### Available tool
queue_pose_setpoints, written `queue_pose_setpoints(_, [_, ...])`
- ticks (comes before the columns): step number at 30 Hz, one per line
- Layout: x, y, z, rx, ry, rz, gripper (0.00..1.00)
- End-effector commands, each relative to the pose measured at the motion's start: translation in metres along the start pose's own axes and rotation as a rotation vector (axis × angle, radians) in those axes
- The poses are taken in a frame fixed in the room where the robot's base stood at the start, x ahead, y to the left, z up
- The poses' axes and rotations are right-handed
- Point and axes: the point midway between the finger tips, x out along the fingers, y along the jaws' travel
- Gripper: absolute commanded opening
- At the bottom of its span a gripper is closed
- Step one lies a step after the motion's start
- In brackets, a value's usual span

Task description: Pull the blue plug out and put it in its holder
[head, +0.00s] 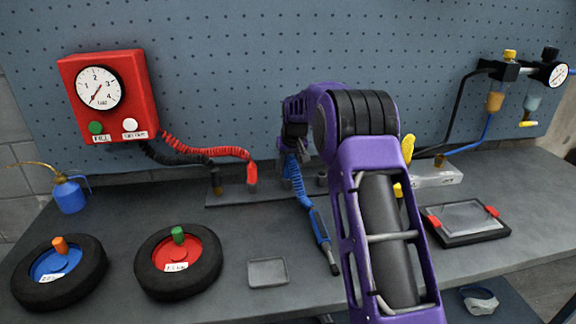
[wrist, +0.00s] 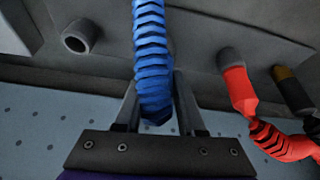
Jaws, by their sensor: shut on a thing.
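My gripper (wrist: 157,112) is shut at the blue plug, above the rail at the back of the bench. The plug's blue coiled hose (wrist: 150,45) fills the space between the fingers in the wrist view and hides the plug's body and lower end. I cannot tell whether the plug is seated or clear. In the head view the hose (head: 298,180) runs down and forward from my gripper to a blue tool (head: 321,228) with a grey tip. An empty grey round holder (wrist: 77,36) stands beside my gripper; it also shows in the head view (head: 321,180).
The red plug (head: 251,172) and black plug (head: 215,180) stand in the rail to the left. A red gauge box (head: 140,95) is on the pegboard. Two wheels (head: 92,285) (head: 205,272), a small grey tray (head: 268,271) and a framed pad (head: 468,218) lie on the bench.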

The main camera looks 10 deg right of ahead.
Motion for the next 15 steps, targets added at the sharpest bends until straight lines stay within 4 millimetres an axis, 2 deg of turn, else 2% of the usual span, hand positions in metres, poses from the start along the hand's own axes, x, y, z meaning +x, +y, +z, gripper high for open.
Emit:
queue_pose_setpoints(9, [0.0024,0.0,0.0009,0.0,0.001,0.0,0.0])
queue_pose_setpoints(10, [0.0024,0.0,0.0008,0.0,0.001,0.0,0.4])
queue_pose_setpoints(15, [0.0024,0.0,0.0009,0.0,0.001,0.0,0.71])
